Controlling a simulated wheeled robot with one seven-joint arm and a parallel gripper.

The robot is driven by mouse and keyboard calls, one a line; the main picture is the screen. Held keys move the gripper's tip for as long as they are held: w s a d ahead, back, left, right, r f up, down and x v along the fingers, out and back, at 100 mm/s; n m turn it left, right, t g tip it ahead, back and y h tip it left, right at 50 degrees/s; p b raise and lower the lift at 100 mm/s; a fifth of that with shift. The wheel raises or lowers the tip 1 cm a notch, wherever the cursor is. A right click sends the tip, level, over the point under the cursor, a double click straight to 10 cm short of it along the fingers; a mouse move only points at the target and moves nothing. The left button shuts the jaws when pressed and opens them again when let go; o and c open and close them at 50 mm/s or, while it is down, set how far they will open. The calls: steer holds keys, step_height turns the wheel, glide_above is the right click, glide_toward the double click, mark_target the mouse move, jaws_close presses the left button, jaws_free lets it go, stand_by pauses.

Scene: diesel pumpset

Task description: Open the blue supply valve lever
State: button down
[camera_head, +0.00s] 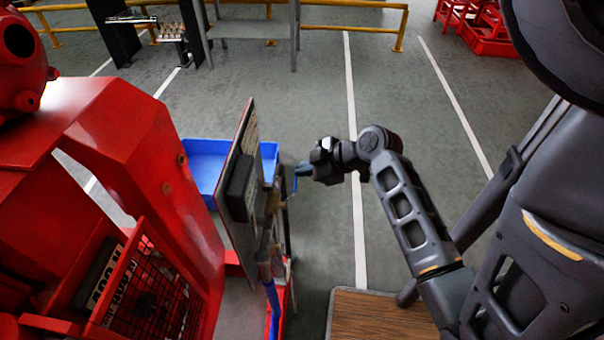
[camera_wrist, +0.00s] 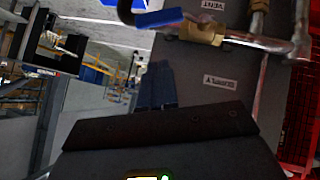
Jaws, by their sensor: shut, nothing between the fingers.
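The blue lever (camera_wrist: 158,18) shows at the top of the wrist view. It extends left from a brass valve body (camera_wrist: 203,31) on metal pipework. A SUPPLY label (camera_wrist: 222,80) is below that valve on the grey panel, and a VENT label (camera_wrist: 213,5) is above it. My gripper (camera_head: 303,169) is shut and empty, just right of the panel (camera_head: 238,180) in the head view. Its dark fingers (camera_wrist: 160,85) lie together below the lever in the wrist view, with no clear contact. In the head view I cannot make out the lever.
The red machine (camera_head: 150,150) fills the left of the head view. A blue bin (camera_head: 205,165) is behind the panel. A wooden top (camera_head: 375,315) is at the front. Grey floor is open behind my gripper, with a yellow rail (camera_head: 345,28) at the back.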

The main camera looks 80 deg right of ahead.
steer(key=shift+w+d+f, duration=0.15)
steer(key=shift+d+f, duration=0.15)
steer(key=shift+f, duration=0.45)
steer(key=shift+w+d+f, duration=0.15)
steer(key=shift+d+f, duration=0.1)
steer(key=shift+f, duration=0.5)
steer(key=shift+w+d+f, duration=0.15)
steer(key=shift+d+f, duration=0.15)
steer(key=shift+f, duration=0.45)
steer(key=shift+w+d+f+m+y+b, duration=0.1)
steer(key=shift+d+f+m+y+b, duration=0.2)
steer(key=shift+d+f+y+b, duration=0.55)
steer(key=shift+d+f+h, duration=0.15)
steer(key=shift+f+h, duration=0.1)
steer(key=shift+f, duration=0.1)
